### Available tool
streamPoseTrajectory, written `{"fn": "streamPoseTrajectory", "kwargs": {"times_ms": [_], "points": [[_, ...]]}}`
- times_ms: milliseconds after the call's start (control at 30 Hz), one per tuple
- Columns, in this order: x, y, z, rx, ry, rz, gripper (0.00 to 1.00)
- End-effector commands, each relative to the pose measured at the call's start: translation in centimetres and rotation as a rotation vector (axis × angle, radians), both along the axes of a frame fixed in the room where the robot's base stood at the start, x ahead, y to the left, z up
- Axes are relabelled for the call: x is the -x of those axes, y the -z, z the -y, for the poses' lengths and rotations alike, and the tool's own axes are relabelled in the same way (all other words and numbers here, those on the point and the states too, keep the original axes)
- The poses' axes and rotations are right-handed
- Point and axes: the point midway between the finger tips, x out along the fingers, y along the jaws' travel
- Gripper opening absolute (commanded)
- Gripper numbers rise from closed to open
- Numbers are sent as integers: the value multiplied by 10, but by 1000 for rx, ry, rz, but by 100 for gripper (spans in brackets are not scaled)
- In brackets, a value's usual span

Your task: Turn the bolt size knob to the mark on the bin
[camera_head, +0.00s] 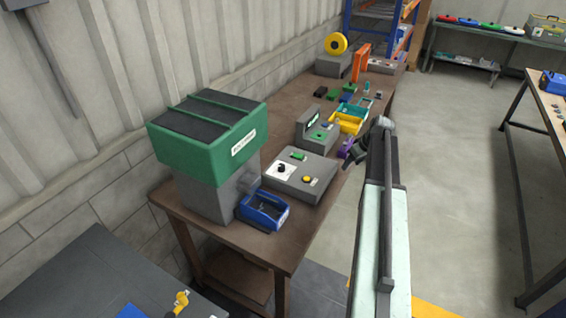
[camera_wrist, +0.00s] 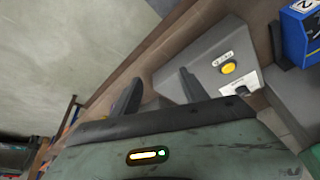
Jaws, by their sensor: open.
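The bolt size knob (camera_head: 282,168) is a small black knob on a white plate on the grey sloped control box (camera_head: 314,167), on the wooden bench. In the wrist view the knob (camera_wrist: 242,90) is small at the lower right of the panel, and its pointing direction cannot be told. The blue bin (camera_head: 264,213) stands beside the box; in the wrist view its blue wall (camera_wrist: 296,38) carries a white label that appears to read 2. My gripper (camera_wrist: 160,76) is open and empty, apart from the knob. It is dark beyond the box in the head view (camera_head: 355,150).
A yellow button (camera_head: 307,179) and a green part are on the box. A green-topped grey dispenser (camera_head: 207,137) stands behind the bin. Other devices and yellow and teal bins (camera_head: 347,122) fill the bench farther back.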

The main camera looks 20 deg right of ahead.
Motion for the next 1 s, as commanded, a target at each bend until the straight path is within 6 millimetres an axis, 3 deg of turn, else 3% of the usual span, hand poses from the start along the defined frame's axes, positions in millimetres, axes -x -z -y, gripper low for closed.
{"fn": "streamPoseTrajectory", "kwargs": {"times_ms": [33, 100, 200, 300, 400, 633, 1000], "points": [[-44, -8, -41, 2, -72, 0, 52], [-83, -12, -99, 5, -160, -1, 52], [-112, -16, -171, 7, -256, -1, 52], [-122, -17, -213, 7, -309, 0, 52], [-124, -17, -225, 6, -326, 0, 52], [-127, -7, -226, 6, -325, 0, 52], [-147, 51, -234, 5, -323, -1, 52]]}}
